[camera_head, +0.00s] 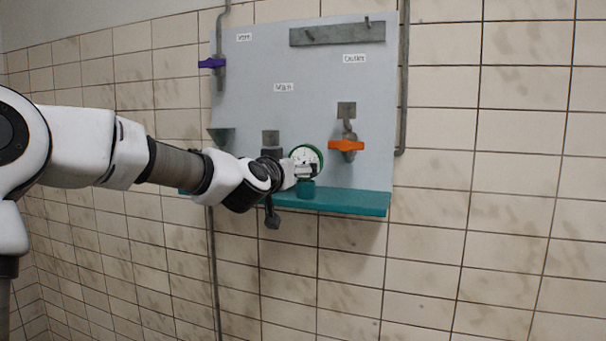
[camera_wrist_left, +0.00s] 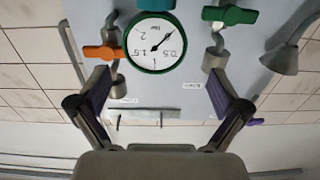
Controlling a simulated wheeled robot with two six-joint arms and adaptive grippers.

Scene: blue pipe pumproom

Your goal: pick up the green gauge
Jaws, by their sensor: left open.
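The green gauge (camera_head: 307,153) has a round white dial with a green rim. In the head view it stands above a small teal holder (camera_head: 306,188) on the teal shelf. My left gripper (camera_head: 303,170) is in front of it and covers part of its lower dial. In the left wrist view the gauge (camera_wrist_left: 154,43) appears upside down, beyond and between the two fingers of my open left gripper (camera_wrist_left: 157,92). The fingers are spread wider than the dial, and nothing is held between them. My right gripper is not in view.
A pale panel (camera_head: 255,90) on the tiled wall carries an orange valve handle (camera_head: 346,146) right of the gauge and a purple one (camera_head: 212,63) at upper left. A green valve handle (camera_wrist_left: 230,15) shows near the gauge. The teal shelf (camera_head: 350,200) runs along the bottom.

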